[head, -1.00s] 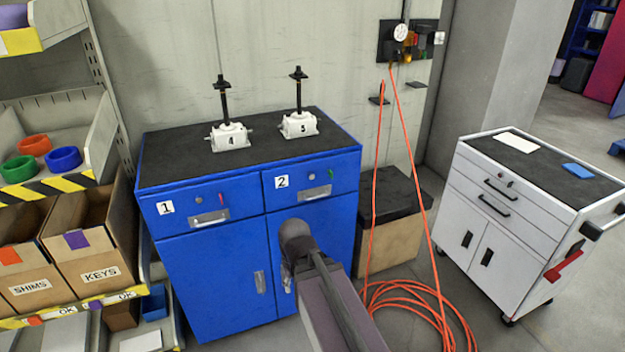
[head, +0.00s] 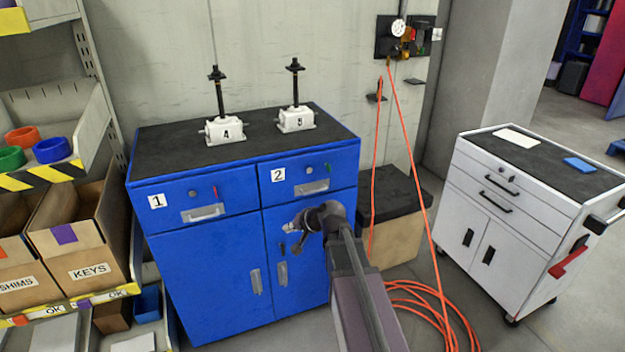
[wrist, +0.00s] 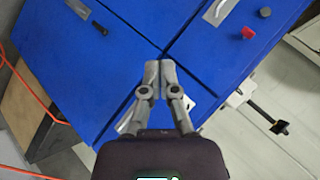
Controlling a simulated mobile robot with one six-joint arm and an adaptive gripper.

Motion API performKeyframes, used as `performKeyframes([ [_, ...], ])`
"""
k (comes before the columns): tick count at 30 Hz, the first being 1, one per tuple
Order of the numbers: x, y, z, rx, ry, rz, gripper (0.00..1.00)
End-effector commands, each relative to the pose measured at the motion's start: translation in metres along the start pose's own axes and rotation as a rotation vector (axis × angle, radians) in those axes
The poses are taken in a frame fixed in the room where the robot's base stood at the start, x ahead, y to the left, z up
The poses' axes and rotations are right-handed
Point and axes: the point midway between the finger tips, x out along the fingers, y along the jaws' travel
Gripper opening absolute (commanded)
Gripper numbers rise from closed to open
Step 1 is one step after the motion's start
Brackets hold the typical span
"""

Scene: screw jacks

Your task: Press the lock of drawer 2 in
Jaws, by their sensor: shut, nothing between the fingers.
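The blue cabinet (head: 210,270) has drawer 2 (head: 345,180) at its upper right, marked with a white "2" label. A small round grey lock (head: 295,173) sits on its front, left of a green mark (head: 327,168) and above the handle (head: 312,187). Whether the lock stands out or is in, I cannot tell. My gripper (head: 287,228) is in front of the cabinet, below drawer 2's handle in the picture. In the wrist view its fingers (wrist: 160,66) are together and empty over the seams between drawers and doors. The gripper hides much of drawer 2 there; its lock is not visible.
Drawer 1 (head: 235,197) has its own lock (head: 195,194) and a red mark. Two white screw jacks (head: 225,131) (head: 296,119) stand on the cabinet top. Bins flank the left; a black-topped box (head: 395,235), orange hose (head: 430,285) and white cart (head: 520,220) stand right.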

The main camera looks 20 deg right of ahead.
Motion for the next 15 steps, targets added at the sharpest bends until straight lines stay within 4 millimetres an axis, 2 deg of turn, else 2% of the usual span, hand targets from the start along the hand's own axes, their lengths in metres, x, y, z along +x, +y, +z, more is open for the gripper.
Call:
performKeyframes([
  [1,0.004,0.006,-0.016,0.042,0.043,-0.038,0.00],
  [5,0.000,0.012,-0.054,0.152,0.154,-0.138,0.00],
  [12,-0.020,0.035,-0.124,0.365,0.360,-0.308,0.00],
  [15,-0.030,0.046,-0.148,0.444,0.431,-0.367,0.00],
])
